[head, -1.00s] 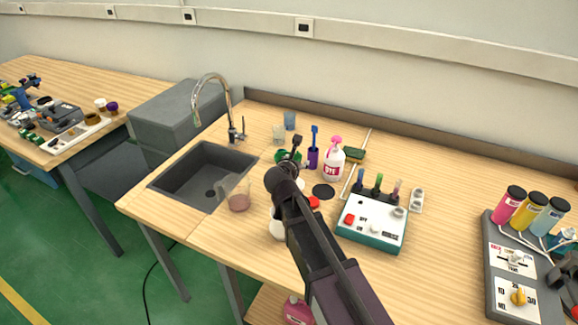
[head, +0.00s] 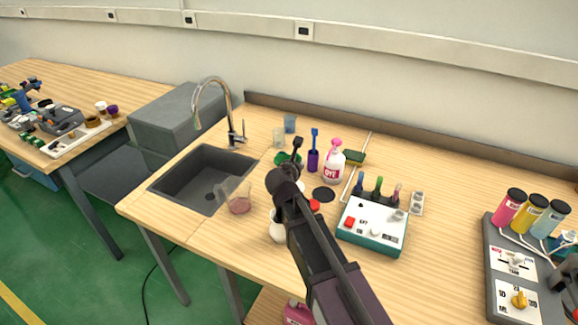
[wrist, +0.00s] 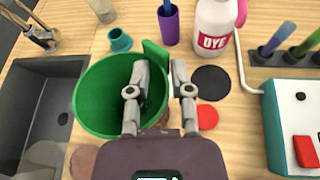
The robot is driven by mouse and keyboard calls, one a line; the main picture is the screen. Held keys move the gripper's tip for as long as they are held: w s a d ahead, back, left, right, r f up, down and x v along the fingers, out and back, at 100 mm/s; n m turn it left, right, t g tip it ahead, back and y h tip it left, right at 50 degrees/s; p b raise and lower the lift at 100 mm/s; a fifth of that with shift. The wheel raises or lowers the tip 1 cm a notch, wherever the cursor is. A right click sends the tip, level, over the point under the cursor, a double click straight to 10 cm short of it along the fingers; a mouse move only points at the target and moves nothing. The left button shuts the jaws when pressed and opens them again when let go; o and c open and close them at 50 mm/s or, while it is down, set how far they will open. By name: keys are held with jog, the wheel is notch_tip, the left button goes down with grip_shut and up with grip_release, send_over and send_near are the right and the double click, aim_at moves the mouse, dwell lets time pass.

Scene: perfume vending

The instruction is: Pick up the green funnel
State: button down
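The green funnel (wrist: 100,110) is large in the wrist view, left of centre, its wide mouth open toward the camera and a tab (wrist: 155,56) on its right rim. In the head view only part of the funnel (head: 283,158) shows behind my gripper. My gripper (wrist: 160,68) has its two fingers apart. The left finger overlaps the funnel's mouth and the right finger is outside it, so the right rim lies between them. Contact cannot be told. My gripper (head: 297,146) also shows in the head view.
A dark sink (head: 203,178) and a beaker with pink liquid (head: 237,203) lie left. A purple holder (head: 313,160), a dye bottle (head: 333,166) and a black disc (head: 324,194) are close on the right. A white-topped device with tubes (head: 372,225) stands further right.

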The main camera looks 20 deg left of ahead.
jog(key=shift+r, duration=0.15)
dwell(0.4)
notch_tip(320, 180, up, 10)
jog(key=p, duration=1)
jog(key=shift+f, duration=0.2)
dwell(0.4)
jog(key=shift+a, duration=0.2)
